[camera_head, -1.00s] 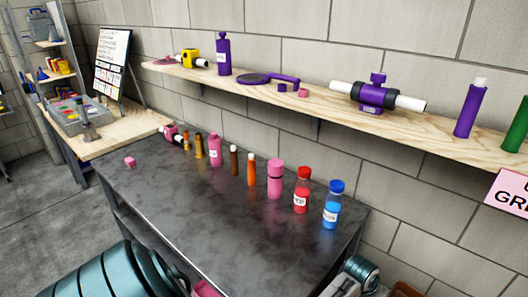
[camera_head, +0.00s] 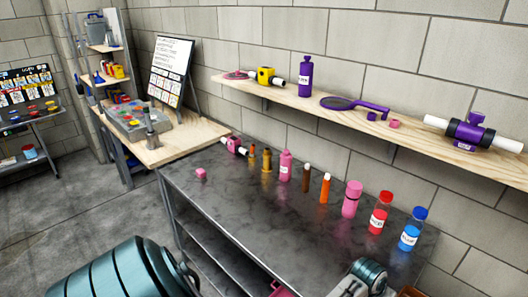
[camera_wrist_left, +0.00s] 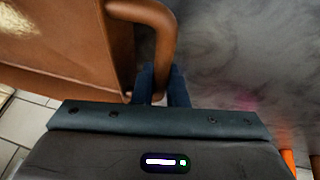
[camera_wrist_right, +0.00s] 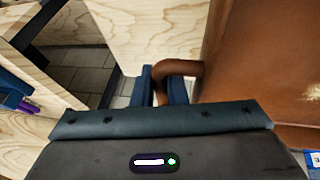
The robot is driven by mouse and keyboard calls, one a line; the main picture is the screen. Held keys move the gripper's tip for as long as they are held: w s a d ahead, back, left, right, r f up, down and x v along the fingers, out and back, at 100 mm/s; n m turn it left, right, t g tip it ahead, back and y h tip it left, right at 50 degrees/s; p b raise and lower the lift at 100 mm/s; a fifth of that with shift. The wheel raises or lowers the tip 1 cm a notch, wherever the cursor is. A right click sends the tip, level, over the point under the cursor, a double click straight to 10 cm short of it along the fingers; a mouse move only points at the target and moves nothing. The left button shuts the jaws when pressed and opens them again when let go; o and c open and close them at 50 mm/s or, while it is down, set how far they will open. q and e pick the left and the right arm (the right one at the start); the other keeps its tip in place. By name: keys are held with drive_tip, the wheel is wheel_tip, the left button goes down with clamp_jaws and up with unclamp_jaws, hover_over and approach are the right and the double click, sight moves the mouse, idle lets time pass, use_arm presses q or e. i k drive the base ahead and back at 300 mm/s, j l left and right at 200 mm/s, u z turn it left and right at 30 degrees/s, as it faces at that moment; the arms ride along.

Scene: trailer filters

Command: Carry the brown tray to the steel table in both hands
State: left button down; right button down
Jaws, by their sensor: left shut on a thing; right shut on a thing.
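The brown tray (camera_wrist_left: 65,55) fills the left of the left wrist view, and its curved handle (camera_wrist_left: 150,12) runs down between my left gripper's (camera_wrist_left: 162,88) dark blue fingers, which are shut on it. In the right wrist view the tray (camera_wrist_right: 265,65) is at the right. My right gripper (camera_wrist_right: 170,92) is shut on its other handle (camera_wrist_right: 180,67). The tray and both fingertips are out of the head view. The steel table (camera_head: 240,200), with a dark mottled top, stands in the middle of the head view. Similar grey surface shows beside the tray in the left wrist view.
Several bottles and tubes stand in a row along the table's wall side, from a pink bottle (camera_head: 285,166) to a blue-capped bottle (camera_head: 412,230). A wooden shelf (camera_head: 420,130) runs above. A wooden bench (camera_head: 185,138) adjoins at left.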

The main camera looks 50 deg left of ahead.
sight(268, 220)
drive_tip(key=k+j, duration=0.2)
drive_tip(key=j, duration=0.25)
drive_tip(key=k+j, duration=0.15)
drive_tip(key=j, duration=0.3)
drive_tip(key=k+j+u, duration=0.1)
drive_tip(key=j, duration=0.4)
drive_tip(key=k+j, duration=0.3)
drive_tip(key=j, duration=0.15)
drive_tip(key=k+j+u, duration=0.1)
drive_tip(key=j, duration=0.35)
drive_tip(key=k+j, duration=0.2)
drive_tip(key=j, duration=0.3)
drive_tip(key=k+j, duration=0.15)
drive_tip(key=j, duration=0.35)
drive_tip(key=k+j+u, duration=0.1)
drive_tip(key=j, duration=0.35)
drive_tip(key=k, duration=0.05)
